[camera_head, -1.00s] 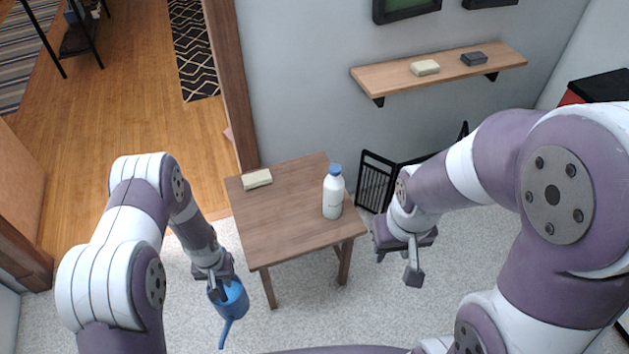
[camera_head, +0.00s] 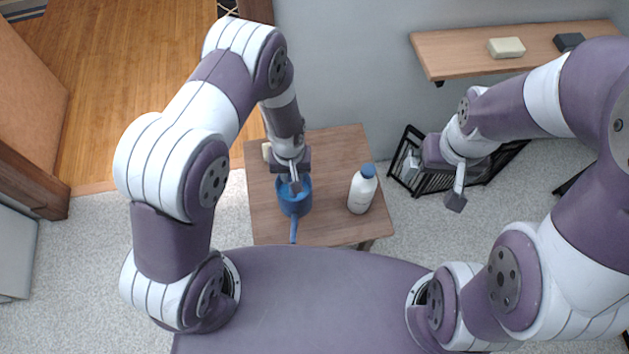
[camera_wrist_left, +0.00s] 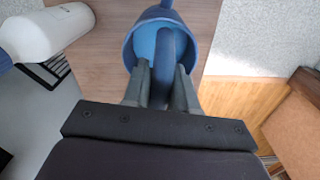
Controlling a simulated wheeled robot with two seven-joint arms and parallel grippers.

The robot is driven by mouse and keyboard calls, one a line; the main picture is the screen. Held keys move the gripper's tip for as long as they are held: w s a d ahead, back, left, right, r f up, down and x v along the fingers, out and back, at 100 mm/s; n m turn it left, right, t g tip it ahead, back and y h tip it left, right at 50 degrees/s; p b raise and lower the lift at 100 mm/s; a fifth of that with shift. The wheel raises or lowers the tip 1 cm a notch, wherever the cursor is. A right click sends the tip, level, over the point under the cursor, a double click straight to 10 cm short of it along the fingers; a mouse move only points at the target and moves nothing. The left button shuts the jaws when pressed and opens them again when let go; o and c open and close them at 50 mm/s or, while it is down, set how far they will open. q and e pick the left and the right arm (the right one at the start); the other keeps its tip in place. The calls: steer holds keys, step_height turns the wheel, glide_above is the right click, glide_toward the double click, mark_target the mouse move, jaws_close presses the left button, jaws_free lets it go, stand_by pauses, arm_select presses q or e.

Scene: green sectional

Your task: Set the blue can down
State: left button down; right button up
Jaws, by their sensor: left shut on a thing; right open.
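The blue can (camera_head: 294,204) has a spout that points toward the front of the small wooden table (camera_head: 342,149). My left gripper (camera_head: 294,180) is shut on it, over the tabletop. In the left wrist view the can (camera_wrist_left: 133,44) shows its open top, and the left gripper's fingers (camera_wrist_left: 162,84) close on a blue part across it. I cannot tell whether the can's base touches the table. My right gripper (camera_head: 456,190) is open and empty, right of the table.
A white bottle with a blue cap (camera_head: 362,192) stands on the table just right of the can. A pale block (camera_head: 266,151) is partly hidden behind my left arm. A wall shelf (camera_head: 465,59) holds two blocks. A black rack (camera_head: 430,180) stands right of the table.

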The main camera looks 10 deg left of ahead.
mark_target(294, 198)
arm_select(q)
steer(key=s+d+r+n, duration=0.2)
steer(key=s+d+r, duration=0.35)
steer(key=d, duration=0.35)
steer(key=w+a+f, duration=0.1)
steer(key=a+f, duration=0.1)
steer(key=a, duration=0.1)
steer(key=w+a+f, duration=0.2)
steer(key=a+f, duration=0.1)
steer(key=w+a+f, duration=0.2)
steer(key=a, duration=0.2)
steer(key=shift+f, duration=0.2)
steer(key=shift+w+f, duration=0.1)
steer(key=shift+f, duration=1.95)
steer(key=shift+f, duration=0.2)
steer(key=c, duration=0.9)
jaws_free()
steer(key=shift+r, duration=0.15)
